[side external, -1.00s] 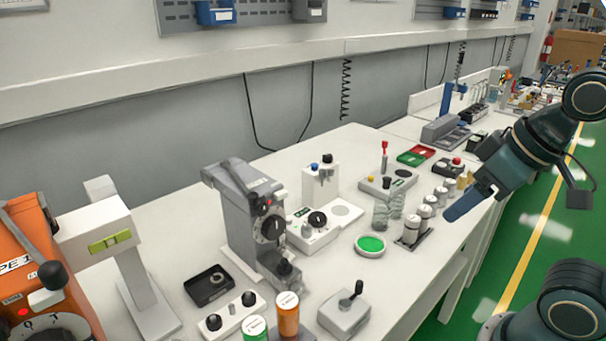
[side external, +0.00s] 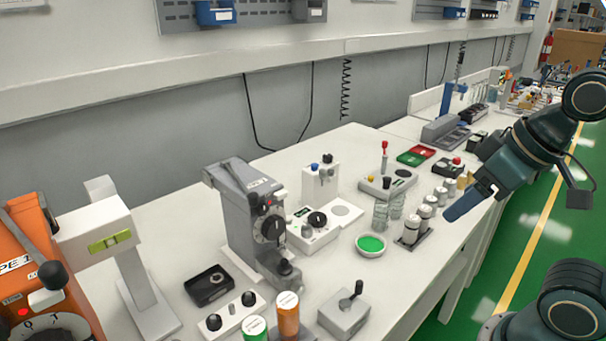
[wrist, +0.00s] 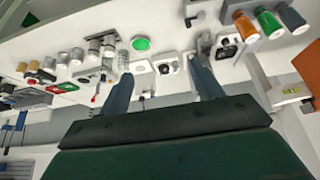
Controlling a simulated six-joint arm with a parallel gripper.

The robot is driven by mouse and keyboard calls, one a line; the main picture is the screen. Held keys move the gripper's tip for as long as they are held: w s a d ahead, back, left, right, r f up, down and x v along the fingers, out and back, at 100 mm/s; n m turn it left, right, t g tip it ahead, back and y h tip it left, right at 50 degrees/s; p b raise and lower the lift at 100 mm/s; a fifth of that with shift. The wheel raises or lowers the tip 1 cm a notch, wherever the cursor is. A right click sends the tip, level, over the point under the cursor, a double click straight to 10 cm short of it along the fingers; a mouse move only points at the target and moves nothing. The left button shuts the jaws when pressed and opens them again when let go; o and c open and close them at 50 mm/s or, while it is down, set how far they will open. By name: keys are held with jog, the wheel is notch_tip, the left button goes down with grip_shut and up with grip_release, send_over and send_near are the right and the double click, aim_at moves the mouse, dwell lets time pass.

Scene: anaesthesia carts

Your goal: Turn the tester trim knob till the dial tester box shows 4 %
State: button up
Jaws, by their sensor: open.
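A grey box (side external: 240,215) with a top handle and a black front dial (side external: 270,229) stands mid-table. Right beside it is a low white box (side external: 325,234) with a black knob (side external: 317,220) and a small dark display. I cannot tell for sure which is the dial tester box or the trim knob, and no reading is legible. My gripper (side external: 469,204) is at the right in the side view, apart from both. In the wrist view my gripper (wrist: 162,66) is open and empty, its fingers framing the white box's knob (wrist: 165,69) from a distance.
A green dish (side external: 370,244), grey-capped jars (side external: 411,230) and glass cylinders (side external: 380,215) stand right of the boxes. In front are an orange bottle (side external: 288,312), a lever box (side external: 344,314) and a two-knob box (side external: 231,316). An orange unit (side external: 20,265) is at the left.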

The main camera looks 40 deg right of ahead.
jog(key=c, duration=0.6)
jog(key=shift+w+r, duration=0.15)
jog(key=shift+w, duration=0.4)
jog(key=shift+c, duration=0.6)
jog(key=n+g+y, duration=0.2)
jog(key=n+y, duration=0.1)
jog(key=n, duration=0.6)
send_over(307, 226)
jog(key=s+d, duration=0.4)
notch_tip(307, 226, down, 9)
jog(key=shift+d+r, duration=0.1)
jog(key=x, duration=1.3)
jog(key=shift+s+a+f, duration=0.2)
jog(key=shift+a+f, duration=0.05)
jog(key=shift+f, duration=0.15)
